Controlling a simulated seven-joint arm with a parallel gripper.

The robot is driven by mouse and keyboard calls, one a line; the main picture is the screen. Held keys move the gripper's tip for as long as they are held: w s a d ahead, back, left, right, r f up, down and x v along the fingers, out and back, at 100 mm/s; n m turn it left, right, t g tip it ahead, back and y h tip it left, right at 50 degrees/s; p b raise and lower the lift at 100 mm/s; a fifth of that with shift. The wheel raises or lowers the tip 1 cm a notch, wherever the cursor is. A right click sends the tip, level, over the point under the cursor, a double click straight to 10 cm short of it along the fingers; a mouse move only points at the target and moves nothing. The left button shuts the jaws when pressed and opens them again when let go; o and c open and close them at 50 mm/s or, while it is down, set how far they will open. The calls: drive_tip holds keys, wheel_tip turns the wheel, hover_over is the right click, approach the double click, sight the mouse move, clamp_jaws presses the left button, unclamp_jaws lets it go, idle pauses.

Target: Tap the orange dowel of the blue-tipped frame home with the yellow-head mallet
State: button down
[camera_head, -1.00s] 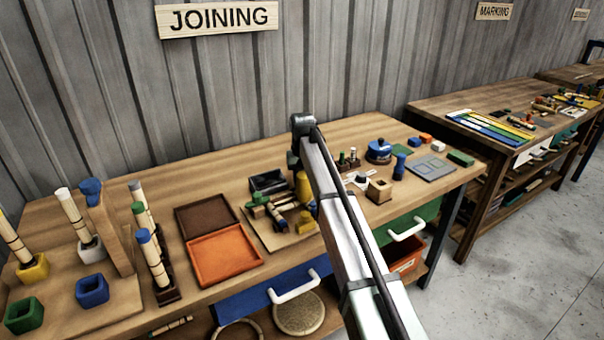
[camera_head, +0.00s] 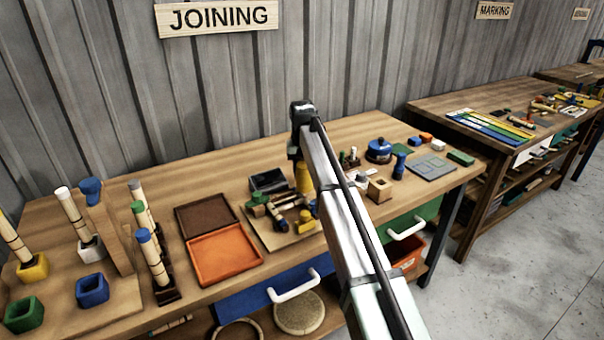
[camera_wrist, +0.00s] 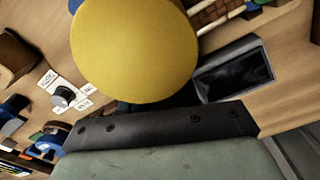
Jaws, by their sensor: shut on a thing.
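In the wrist view a big round yellow head (camera_wrist: 135,50) fills the top middle, right at the dark edge of my gripper (camera_wrist: 160,122). I take it for the yellow-head mallet, held in my shut gripper; its handle is hidden. In the head view the yellow head (camera_head: 304,178) shows beside my arm, above the bench's back middle. A blue-tipped rattan piece (camera_head: 148,245) stands upright in a dark base at the left. I cannot make out an orange dowel on it.
A wooden board (camera_head: 262,238) with several green, yellow and dark tools lies below the yellow head. An open orange tray (camera_head: 222,255) is left of it. A dark box (camera_head: 268,181) is behind. Coloured sockets, such as the blue one (camera_head: 92,290), stand at the left.

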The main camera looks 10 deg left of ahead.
drive_tip(key=shift+r, duration=0.1)
drive_tip(key=shift+r, duration=2.45)
